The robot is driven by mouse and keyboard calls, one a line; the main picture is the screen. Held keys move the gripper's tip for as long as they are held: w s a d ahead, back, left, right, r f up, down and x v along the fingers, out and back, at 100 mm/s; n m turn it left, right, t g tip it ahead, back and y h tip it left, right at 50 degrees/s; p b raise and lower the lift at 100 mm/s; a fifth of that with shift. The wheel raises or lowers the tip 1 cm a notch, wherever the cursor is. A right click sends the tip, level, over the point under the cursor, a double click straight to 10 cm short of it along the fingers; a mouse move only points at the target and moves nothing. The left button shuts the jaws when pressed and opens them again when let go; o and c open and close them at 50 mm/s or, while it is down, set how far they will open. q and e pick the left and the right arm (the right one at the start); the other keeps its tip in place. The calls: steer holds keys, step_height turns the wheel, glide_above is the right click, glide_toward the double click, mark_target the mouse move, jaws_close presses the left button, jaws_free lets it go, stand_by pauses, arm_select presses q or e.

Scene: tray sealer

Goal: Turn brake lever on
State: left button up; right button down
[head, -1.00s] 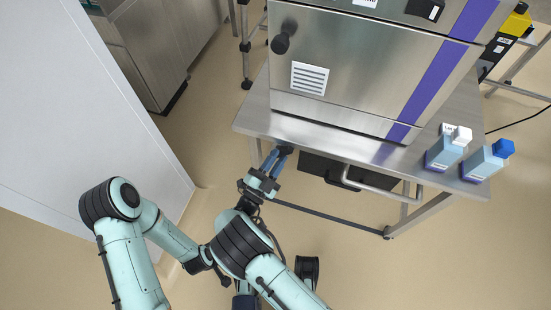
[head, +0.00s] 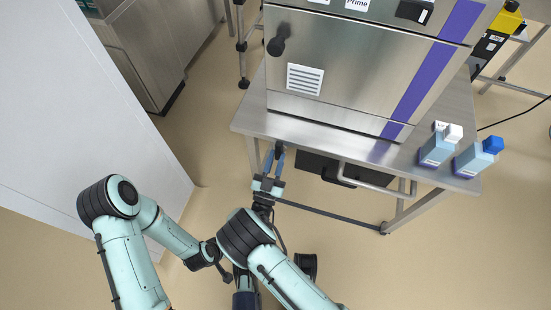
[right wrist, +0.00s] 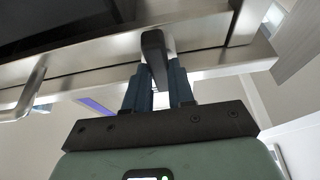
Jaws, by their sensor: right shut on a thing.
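The brake lever (right wrist: 155,50) is a short black bar under the front edge of the steel table, near its left end. My right gripper (head: 275,160) is below that edge with its blue fingers pointing toward the table. In the right wrist view, the right gripper (right wrist: 160,85) has its fingers on both sides of the lever, shut on it. The lever's far end and pivot are hidden. My left arm is folded at the lower left of the head view; its gripper is not clearly visible.
The steel table (head: 345,137) carries the tray sealer (head: 350,65). A white-capped bottle (head: 437,150) and a blue-capped bottle (head: 474,160) stand at its right end. A white panel (head: 90,130) stands at the left.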

arm_select(q)
steer(key=shift+s, duration=0.1)
arm_select(e)
steer(key=shift+r, duration=0.1)
stand_by(0.3)
steer(key=c, duration=1.2)
jaws_free()
steer(key=shift+c, duration=0.2)
arm_select(q)
steer(key=shift+s+d+r+p, duration=0.45)
steer(key=shift+s+r+p, duration=0.05)
steer(key=shift+s, duration=0.2)
arm_select(e)
steer(key=v, duration=1.3)
steer(key=shift+s, duration=0.1)
